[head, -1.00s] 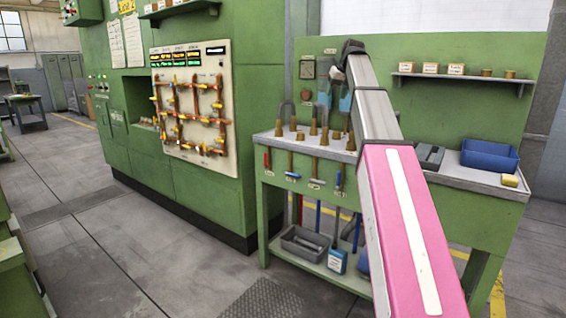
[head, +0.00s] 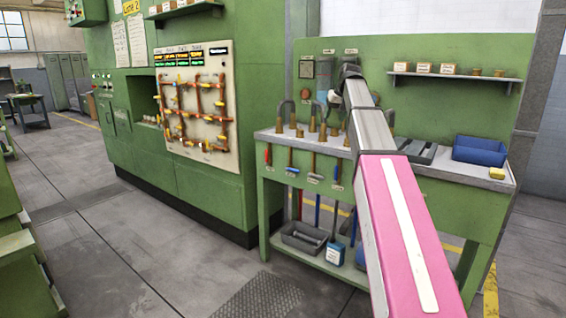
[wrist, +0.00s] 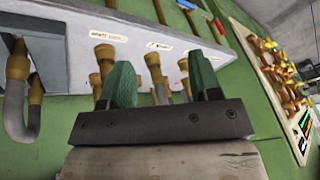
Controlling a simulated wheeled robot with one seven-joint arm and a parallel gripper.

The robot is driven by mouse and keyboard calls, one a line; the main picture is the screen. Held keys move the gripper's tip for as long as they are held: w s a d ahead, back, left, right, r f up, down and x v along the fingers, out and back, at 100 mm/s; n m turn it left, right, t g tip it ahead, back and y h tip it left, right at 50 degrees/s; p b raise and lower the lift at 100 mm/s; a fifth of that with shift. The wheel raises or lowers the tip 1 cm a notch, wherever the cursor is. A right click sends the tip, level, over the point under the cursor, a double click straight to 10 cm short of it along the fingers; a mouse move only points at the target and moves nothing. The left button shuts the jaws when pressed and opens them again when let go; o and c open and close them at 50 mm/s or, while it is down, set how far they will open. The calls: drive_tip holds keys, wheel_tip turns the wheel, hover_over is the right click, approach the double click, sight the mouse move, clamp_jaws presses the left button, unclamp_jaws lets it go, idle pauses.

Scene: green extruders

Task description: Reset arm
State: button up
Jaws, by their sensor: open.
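My arm, pink and grey, reaches across the head view toward the green workbench. My gripper shows in the wrist view (wrist: 160,88) as a dark bar with two green fingers standing apart, with nothing held between them. In the head view the gripper itself is hidden behind the end of my arm. Beyond the fingers, in the wrist view, several brass-coloured fittings (wrist: 153,62) stand on the grey bench top. The fittings also show in the head view (head: 312,124). I cannot tell the exact gap between the fingers and the fittings.
The workbench (head: 432,208) carries a blue bin (head: 480,151) and a yellow block (head: 497,173). A shelf (head: 456,78) with small boxes hangs above. A pipe panel (head: 196,108) is on the green machine at left. A grey tray (head: 304,237) sits on the lower shelf.

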drive_tip(key=s+f+g, duration=0.1)
drive_tip(key=s+f, duration=0.3)
drive_tip(key=f, duration=0.7)
drive_tip(key=s+a+f+h, duration=0.1)
drive_tip(key=s+f, duration=0.3)
drive_tip(key=f, duration=0.6)
drive_tip(key=s+f+g, duration=0.1)
drive_tip(key=s+f, duration=0.3)
drive_tip(key=f, duration=0.7)
drive_tip(key=s+a+f+m+g+h, duration=0.1)
drive_tip(key=s+f, duration=2)
drive_tip(key=shift+g, duration=0.3)
